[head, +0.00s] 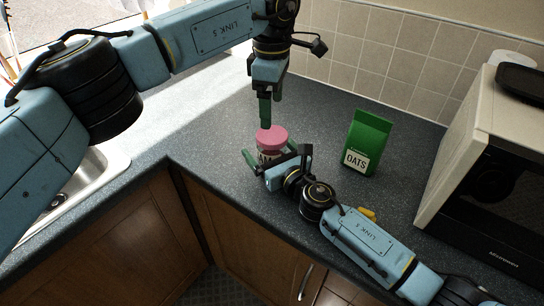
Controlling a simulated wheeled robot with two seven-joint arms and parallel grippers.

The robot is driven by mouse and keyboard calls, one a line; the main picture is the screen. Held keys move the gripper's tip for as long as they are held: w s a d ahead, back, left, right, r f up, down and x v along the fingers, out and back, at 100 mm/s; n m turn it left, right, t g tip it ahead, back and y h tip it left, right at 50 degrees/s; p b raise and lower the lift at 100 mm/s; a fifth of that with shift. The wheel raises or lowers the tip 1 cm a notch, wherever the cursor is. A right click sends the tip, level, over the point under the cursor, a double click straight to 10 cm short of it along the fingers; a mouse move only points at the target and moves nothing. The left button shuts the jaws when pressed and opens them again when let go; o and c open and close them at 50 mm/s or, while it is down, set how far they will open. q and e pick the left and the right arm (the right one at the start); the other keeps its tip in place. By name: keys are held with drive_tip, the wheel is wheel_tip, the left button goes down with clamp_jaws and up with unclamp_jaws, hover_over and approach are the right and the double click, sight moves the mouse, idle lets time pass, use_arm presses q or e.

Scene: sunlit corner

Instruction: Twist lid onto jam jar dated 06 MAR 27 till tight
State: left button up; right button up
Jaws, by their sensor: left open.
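A jam jar (264,157) with a pale label stands on the dark worktop, partly hidden by my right gripper. A pink lid (272,136) sits at its top; I cannot tell how tightly it is seated. The date on the label is too small to read. My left gripper (269,112) is open, pointing down just above the lid, with its green fingers close to the lid's far side. My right gripper (268,160) reaches in low from the right, with green fingers on either side of the jar. Whether they press on the glass is unclear.
A green oats packet (368,142) stands right of the jar. A microwave (485,165) stands at the far right, with a dark item on top. A sink (85,185) is at the left. A tiled wall (390,55) runs behind. The worktop's front edge is close to the jar.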

drive_tip(key=c, duration=1.6)
drive_tip(key=shift+c, duration=1.3)
use_arm(q)
drive_tip(key=shift+n, duration=0.4)
use_arm(e)
drive_tip(key=shift+c, duration=0.5)
use_arm(q)
drive_tip(key=n, duration=0.4)
drive_tip(key=shift+n, duration=0.3)
drive_tip(key=n, duration=0.3)
drive_tip(key=shift+n, duration=0.3)
drive_tip(key=n, duration=0.3)
drive_tip(key=shift+n, duration=0.3)
drive_tip(key=n, duration=0.3)
drive_tip(key=shift+n, duration=0.4)
drive_tip(key=n, duration=0.3)
drive_tip(key=shift+n, duration=0.3)
drive_tip(key=n, duration=1)
drive_tip(key=shift+n, duration=0.4)
drive_tip(key=n, duration=0.5)
